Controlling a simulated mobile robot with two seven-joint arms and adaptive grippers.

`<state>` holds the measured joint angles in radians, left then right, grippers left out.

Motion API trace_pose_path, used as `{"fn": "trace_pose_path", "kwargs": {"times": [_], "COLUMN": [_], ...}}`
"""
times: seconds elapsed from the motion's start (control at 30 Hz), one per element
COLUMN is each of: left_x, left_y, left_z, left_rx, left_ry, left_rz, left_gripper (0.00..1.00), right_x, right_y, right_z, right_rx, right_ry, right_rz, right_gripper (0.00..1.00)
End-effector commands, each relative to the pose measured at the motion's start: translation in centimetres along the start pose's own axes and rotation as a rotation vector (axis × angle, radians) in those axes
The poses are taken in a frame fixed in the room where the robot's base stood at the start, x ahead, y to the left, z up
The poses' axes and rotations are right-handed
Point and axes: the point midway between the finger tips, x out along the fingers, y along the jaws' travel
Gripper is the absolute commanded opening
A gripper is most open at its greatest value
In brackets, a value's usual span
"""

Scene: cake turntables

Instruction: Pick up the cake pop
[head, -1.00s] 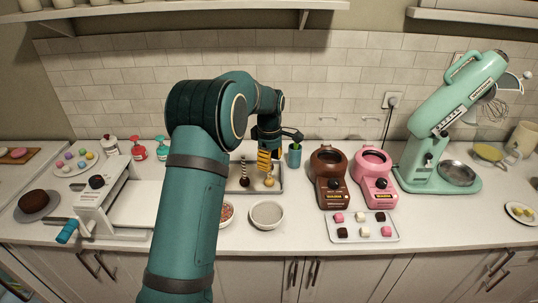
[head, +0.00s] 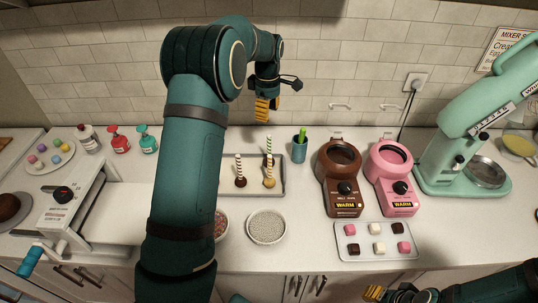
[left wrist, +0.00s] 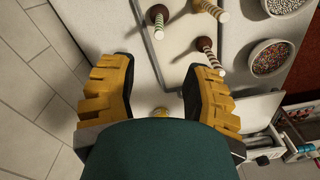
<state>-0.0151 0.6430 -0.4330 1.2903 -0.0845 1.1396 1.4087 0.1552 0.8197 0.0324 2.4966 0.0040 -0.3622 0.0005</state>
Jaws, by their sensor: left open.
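Several cake pops stand upright on a grey tray (head: 282,190) in the head view. One has a dark brown ball (head: 240,183) and a brown-striped stick. A golden cake pop (head: 269,183) stands to its right, and a green-striped stick (head: 269,145) rises behind it. My left gripper (head: 262,110) is above and behind them, open, fingers pointing down, with no cake pop held. In the left wrist view, the open fingers (left wrist: 158,95) are apart from a brown cake pop (left wrist: 204,44) and the others near the top. My right gripper (head: 373,293) shows partly at the bottom edge.
Bowls of sprinkles (head: 267,227) stand in front of the tray. A brown melting pot (head: 340,180), a pink one (head: 394,180) and a tray of cubes (head: 375,251) are to the right.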

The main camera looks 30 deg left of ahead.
Motion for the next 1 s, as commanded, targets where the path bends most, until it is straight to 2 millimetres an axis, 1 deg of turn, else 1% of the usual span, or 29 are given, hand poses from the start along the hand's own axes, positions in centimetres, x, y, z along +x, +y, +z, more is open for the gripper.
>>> {"fn": "trace_pose_path", "kwargs": {"times": [0.3,0.4,0.5,0.67,0.73,1.0], "left_x": [5.8,7.1,7.9,8.6,9.1,12.8], "left_y": [-0.1,0.0,0.0,0.0,0.1,0.3], "left_z": [0.1,0.0,0.0,0.1,0.1,0.2], "left_rx": [0.000,0.000,0.000,0.000,0.000,0.000], "left_ry": [-0.001,-0.001,-0.001,-0.001,0.000,0.000], "left_rz": [-0.005,-0.003,-0.002,-0.002,-0.003,-0.004], "left_gripper": [0.48,0.48,0.48,0.48,0.48,0.48], "right_x": [0.1,0.1,0.1,0.1,0.0,-0.3], "right_y": [0.1,0.1,0.1,0.1,0.0,-0.1], "right_z": [0.0,0.0,0.0,0.0,0.0,0.0], "right_rx": [0.001,0.001,0.000,0.000,0.000,0.000], "right_ry": [0.000,0.000,0.000,0.000,0.000,0.000], "right_rz": [0.001,0.001,0.001,0.000,0.000,0.000], "right_gripper": [0.39,0.39,0.39,0.39,0.39,0.39]}}
